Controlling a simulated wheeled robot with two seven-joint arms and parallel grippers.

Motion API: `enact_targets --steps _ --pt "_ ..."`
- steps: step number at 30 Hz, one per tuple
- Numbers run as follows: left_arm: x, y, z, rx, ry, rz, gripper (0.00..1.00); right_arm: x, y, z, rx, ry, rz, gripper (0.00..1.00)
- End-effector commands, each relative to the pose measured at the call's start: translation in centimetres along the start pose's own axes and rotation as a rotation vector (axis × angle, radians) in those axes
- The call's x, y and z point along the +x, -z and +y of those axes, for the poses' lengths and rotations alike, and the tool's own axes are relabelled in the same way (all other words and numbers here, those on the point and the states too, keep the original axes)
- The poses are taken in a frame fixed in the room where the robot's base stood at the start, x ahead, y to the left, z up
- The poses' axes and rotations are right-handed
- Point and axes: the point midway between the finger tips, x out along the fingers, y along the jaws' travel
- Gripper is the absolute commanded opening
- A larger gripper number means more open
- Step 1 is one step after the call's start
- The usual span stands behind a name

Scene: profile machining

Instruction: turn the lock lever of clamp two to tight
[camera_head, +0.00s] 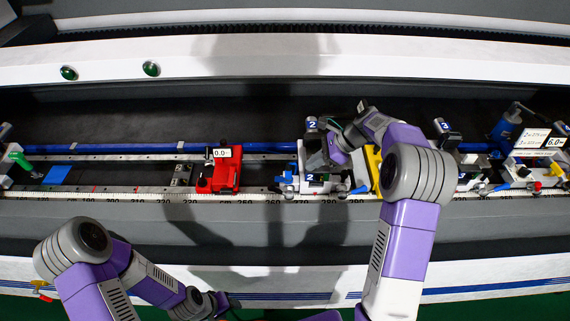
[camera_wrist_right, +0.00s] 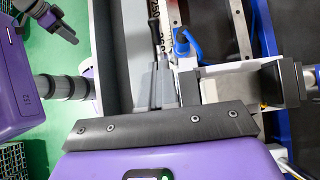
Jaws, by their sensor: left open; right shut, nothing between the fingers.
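Clamp two (camera_head: 318,186), white and grey with "2" labels, sits on the rail right of centre in the head view. Blue parts show at its lower left, and a blue handle (camera_head: 358,190) at its lower right; I cannot tell for sure which is the lock lever. My right gripper (camera_head: 336,148) is shut and empty, over the upper part of clamp two, hiding some of it. In the right wrist view a blue piece (camera_wrist_right: 182,42) and a dark-handled lever (camera_wrist_right: 155,35) lie beyond the gripper body. My left gripper (camera_head: 215,303) is open and low in front, away from the clamps.
A red clamp (camera_head: 222,173) showing "0.0" stands left of clamp two. A yellow part (camera_head: 373,166) is close on its right, partly behind my right arm. A scale strip (camera_head: 130,193) runs along the front. The bed between the far-left unit and the red clamp is mostly free.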

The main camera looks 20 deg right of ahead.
Motion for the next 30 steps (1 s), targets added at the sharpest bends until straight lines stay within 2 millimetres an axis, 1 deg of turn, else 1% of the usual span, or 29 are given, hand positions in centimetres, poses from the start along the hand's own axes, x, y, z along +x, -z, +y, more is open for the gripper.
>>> enact_targets --steps 5,12,18,21,24,30 --pt "0.0 -0.1 0.0 -0.001 0.000 -0.002 0.51 2.3 0.0 0.1 -0.001 -0.005 0.000 0.00" --pt "0.0 0.0 0.0 -0.001 0.000 -0.001 0.51 7.5 0.0 0.2 -0.001 -0.008 0.000 0.00" --pt "-0.1 0.0 0.0 -0.001 0.000 -0.001 0.51 11.2 0.0 0.1 -0.001 -0.004 0.001 0.00" --pt "-0.1 0.0 0.0 0.000 0.000 -0.001 0.51 12.5 0.0 0.1 0.000 -0.003 0.000 0.00" --pt "-0.1 0.0 0.0 0.000 0.000 -0.001 0.51 13.3 0.0 0.1 -0.001 -0.002 0.000 0.00" --pt "-0.1 0.0 0.0 0.000 0.000 -0.001 0.51 13.8 0.0 0.1 -0.001 -0.001 0.000 0.00"
